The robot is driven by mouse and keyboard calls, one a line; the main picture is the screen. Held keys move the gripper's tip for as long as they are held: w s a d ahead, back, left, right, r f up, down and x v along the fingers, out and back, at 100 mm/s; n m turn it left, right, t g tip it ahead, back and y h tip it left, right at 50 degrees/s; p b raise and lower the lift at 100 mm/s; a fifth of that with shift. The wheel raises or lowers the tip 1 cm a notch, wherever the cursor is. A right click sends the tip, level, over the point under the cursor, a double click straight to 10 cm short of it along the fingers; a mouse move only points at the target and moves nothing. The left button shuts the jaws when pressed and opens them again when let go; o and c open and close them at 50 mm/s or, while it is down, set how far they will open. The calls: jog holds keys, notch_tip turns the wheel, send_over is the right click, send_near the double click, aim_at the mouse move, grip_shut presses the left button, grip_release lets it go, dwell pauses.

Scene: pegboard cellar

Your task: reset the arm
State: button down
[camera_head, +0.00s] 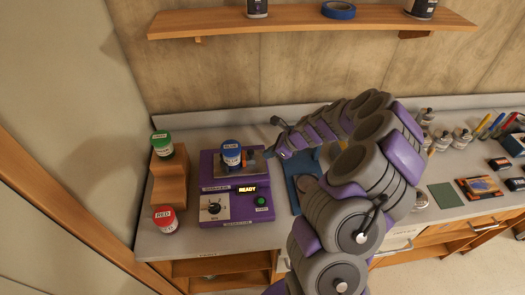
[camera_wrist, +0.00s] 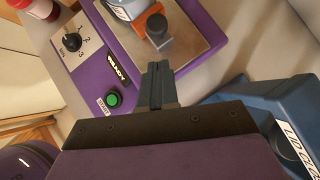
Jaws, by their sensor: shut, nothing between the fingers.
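My arm reaches over the counter from the lower right in the head view. My gripper (camera_head: 273,150) is shut and empty, just right of the blue-lidded jar on the purple machine. In the wrist view my gripper (camera_wrist: 157,68) shows its fingers pressed together, with nothing between them. The purple machine (camera_head: 238,212) has a lit READY label, a dial and a green button (camera_head: 261,201). The blue-lidded jar (camera_head: 232,153) stands upright on the machine's metal plate; an orange and grey clamp part (camera_wrist: 157,27) is beside it in the wrist view.
A wooden stepped stand (camera_head: 168,185) at left holds a green-lidded jar (camera_head: 161,144) and a red-lidded jar (camera_head: 166,219). A blue bin (camera_head: 292,186) sits right of the machine, partly hidden by my arm. Bottles and pens stand at right. A shelf (camera_head: 310,22) hangs above.

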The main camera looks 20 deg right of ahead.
jog(key=v, duration=0.9)
jog(key=shift+d+r+p, duration=0.2)
jog(key=shift+r+p, duration=0.05)
jog(key=shift+p, duration=0.05)
jog(key=s+a+r+n+g+b, duration=0.2)
jog(key=s+a+r+n, duration=0.1)
jog(key=s+a+n, duration=0.6)
jog(key=s+a+r+n+g+b, duration=0.2)
jog(key=s+a+r+n+g, duration=0.25)
jog(key=a, duration=0.55)
jog(key=s+f+n+h+b, duration=0.2)
jog(key=s+n+h, duration=0.3)
jog(key=s+n, duration=0.8)
jog(key=s+d+b, duration=0.1)
jog(key=s, duration=0.8)
jog(key=shift+s+f+g+h, duration=0.2)
jog(key=shift+f+g+h, duration=0.15)
jog(key=shift+h, duration=0.05)
jog(key=shift+d, duration=0.1)
